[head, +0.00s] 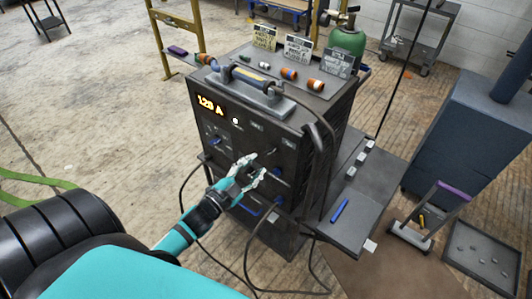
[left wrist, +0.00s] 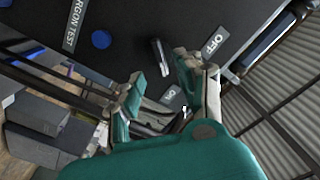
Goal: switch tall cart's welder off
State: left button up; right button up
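The tall cart's welder (head: 221,133) is a dark cabinet with a lit display (head: 211,105) reading 120 A. In the left wrist view, a short metallic switch lever (left wrist: 161,57) stands out from the dark panel between an OFF label (left wrist: 214,43) and an ON label (left wrist: 170,95). I cannot tell which way it is set. My left gripper (head: 249,172) is at the welder's front panel. Its fingers are open, and in the left wrist view (left wrist: 160,70) they lie on either side of the lever; contact is unclear. My right gripper is not in view.
A blue knob (left wrist: 101,39) sits near an ARGON TEST label (left wrist: 73,27). Cables (head: 247,258) hang at the cart's front. A side shelf (head: 352,215) holds a blue marker. A blue-grey cabinet (head: 468,130) stands right, a green cylinder (head: 347,45) behind.

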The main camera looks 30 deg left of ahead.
aim_at(267, 155)
pick_arm(q)
jog(key=w, duration=0.6)
jog(key=shift+d+p, duration=0.2)
jog(key=shift+p, duration=0.1)
jog(key=shift+c, duration=0.4)
grip_shut()
